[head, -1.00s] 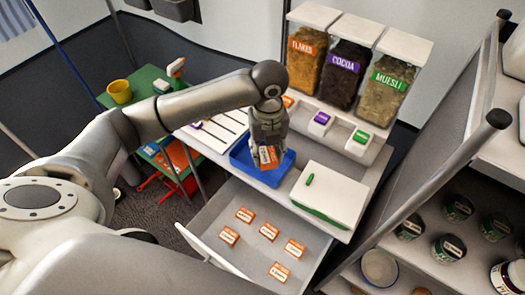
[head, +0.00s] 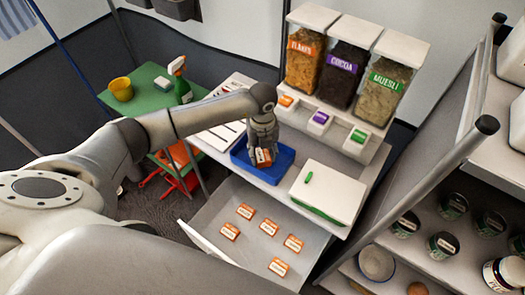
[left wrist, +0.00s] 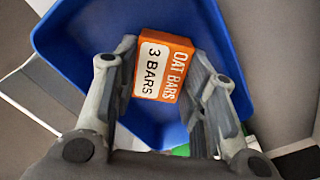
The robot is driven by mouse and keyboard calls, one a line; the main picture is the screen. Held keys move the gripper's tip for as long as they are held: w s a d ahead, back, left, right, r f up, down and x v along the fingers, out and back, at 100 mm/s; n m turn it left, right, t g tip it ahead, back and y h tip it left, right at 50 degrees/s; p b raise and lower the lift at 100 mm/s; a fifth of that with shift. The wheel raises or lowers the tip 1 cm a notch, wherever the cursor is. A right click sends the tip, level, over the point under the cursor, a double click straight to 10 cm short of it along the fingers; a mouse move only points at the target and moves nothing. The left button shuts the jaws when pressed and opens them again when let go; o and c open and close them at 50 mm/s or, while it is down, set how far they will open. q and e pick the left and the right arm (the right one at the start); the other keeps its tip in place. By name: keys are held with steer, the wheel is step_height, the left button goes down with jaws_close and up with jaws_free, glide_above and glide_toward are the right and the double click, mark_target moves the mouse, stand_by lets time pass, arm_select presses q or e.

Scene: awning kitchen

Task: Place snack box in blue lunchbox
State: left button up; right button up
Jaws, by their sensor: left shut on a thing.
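My left gripper (head: 263,154) is over the blue lunchbox (head: 284,174) on the counter. It is shut on an orange snack box (head: 263,158) with a white label. In the left wrist view the snack box (left wrist: 163,66) reads "OAT BARS, 3 BARS" and sits between the two fingers (left wrist: 160,85). The blue lunchbox (left wrist: 80,45) spreads around and behind it in that view. The box appears inside the lunchbox's outline, low down; I cannot tell whether it touches the floor of it. My right gripper is not in view.
An open drawer (head: 215,215) below holds several similar orange boxes (head: 269,228). A white lidded container (head: 328,192) stands right of the lunchbox. Cereal dispensers (head: 340,68) stand behind. A green side table (head: 150,95) is at left, and a shelf with jars (head: 443,244) is at right.

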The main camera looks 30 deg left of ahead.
mark_target(262, 155)
arm_select(q)
steer(key=shift+f, duration=0.1)
steer(key=o, duration=1)
step_height(262, 155, up, 12)
steer(key=b, duration=0.2)
steer(key=shift+r, duration=0.2)
